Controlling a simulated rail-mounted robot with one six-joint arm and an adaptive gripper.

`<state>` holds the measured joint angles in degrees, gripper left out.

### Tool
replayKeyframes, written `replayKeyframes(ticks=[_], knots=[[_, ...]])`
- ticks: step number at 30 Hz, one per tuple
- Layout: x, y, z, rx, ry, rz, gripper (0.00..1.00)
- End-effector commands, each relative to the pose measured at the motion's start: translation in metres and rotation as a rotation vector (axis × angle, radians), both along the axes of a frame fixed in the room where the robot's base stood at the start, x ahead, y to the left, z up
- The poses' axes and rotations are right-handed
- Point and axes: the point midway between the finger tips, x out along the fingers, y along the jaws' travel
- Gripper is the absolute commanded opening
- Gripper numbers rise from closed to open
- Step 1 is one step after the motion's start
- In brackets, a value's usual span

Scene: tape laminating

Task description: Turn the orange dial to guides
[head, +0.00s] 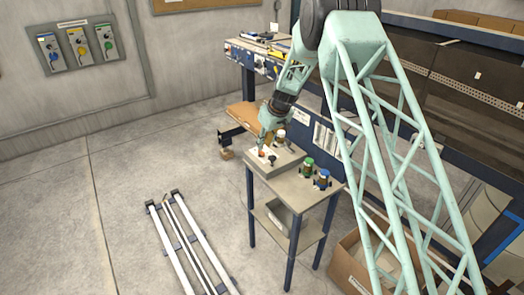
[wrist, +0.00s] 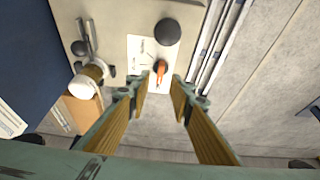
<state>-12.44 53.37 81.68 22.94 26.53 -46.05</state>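The orange dial (wrist: 160,68) sits on a white label plate (wrist: 136,48) in the wrist view, beside a round black knob (wrist: 167,31). Marks on the plate are too small to read, so I cannot tell which one the dial points to. In the head view the orange dial (head: 262,154) shows small on top of a grey box (head: 281,165) on a small table. My gripper (wrist: 161,82) is open and empty, its two fingers on either side of the dial's near end. I cannot tell whether they touch it. In the head view my gripper (head: 265,140) is just above the plate.
A white-capped item (head: 280,136), a green-capped item (head: 307,164) and a blue-capped item (head: 322,179) stand near the box on the table (head: 317,200). Long rails (head: 184,245) lie on the floor. A cardboard box (head: 347,268) stands at right.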

Motion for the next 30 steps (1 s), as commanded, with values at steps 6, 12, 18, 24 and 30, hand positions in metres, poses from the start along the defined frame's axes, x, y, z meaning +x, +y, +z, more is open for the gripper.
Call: replayKeyframes(ticks=[6,12,18,24,30], knots=[[0.006,0.006,-0.022,0.000,0.001,0.001,0.20],[0.012,0.010,-0.038,0.000,0.000,0.001,0.20],[0.014,0.013,-0.047,0.000,0.001,0.000,0.20],[0.015,0.013,-0.049,0.000,0.000,0.000,0.20],[0.015,0.013,-0.049,0.000,0.000,0.000,0.20]])
